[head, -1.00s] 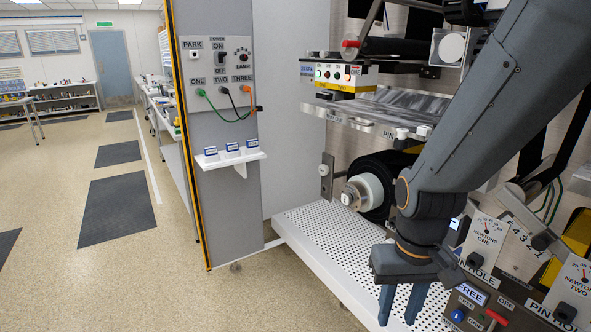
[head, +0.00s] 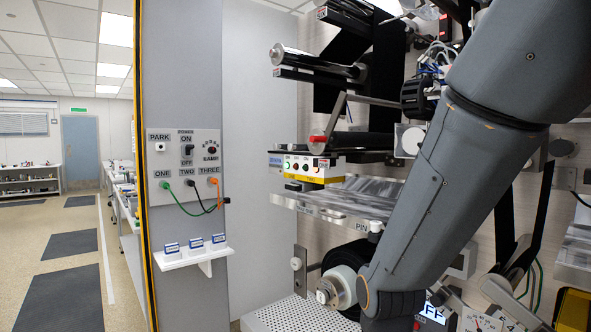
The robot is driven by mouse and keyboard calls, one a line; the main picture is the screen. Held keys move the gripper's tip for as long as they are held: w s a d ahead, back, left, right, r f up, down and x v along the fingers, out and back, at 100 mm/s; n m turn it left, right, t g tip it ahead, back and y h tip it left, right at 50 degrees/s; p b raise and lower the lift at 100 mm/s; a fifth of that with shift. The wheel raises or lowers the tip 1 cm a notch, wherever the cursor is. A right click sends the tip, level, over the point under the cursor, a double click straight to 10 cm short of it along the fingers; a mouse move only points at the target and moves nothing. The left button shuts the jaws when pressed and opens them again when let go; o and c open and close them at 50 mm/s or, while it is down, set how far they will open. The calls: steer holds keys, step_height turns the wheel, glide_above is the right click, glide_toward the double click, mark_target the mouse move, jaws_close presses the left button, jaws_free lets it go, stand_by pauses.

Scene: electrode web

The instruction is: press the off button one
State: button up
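A white control box (head: 307,167) with a yellow lower edge stands on the machine, right of the grey cabinet. Its front carries a green button (head: 288,165), dark buttons and a small reddish part (head: 322,164). Its small labels are hard to read, so I cannot tell for sure which one is off button one. A lit blue-white display (head: 433,313), partly covered by my arm, shows letters like "FF" low in the picture. My arm crosses the right half from upper right to bottom middle, right of the box. My gripper is below the picture's edge.
The grey cabinet has a panel (head: 184,160) with PARK, a power switch and cables. A small white shelf (head: 195,257) sits under it. A white roller (head: 338,288) and metal plate (head: 340,205) stick out below the box. Open floor lies far left.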

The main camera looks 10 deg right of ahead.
jaws_close()
stand_by(1.7)
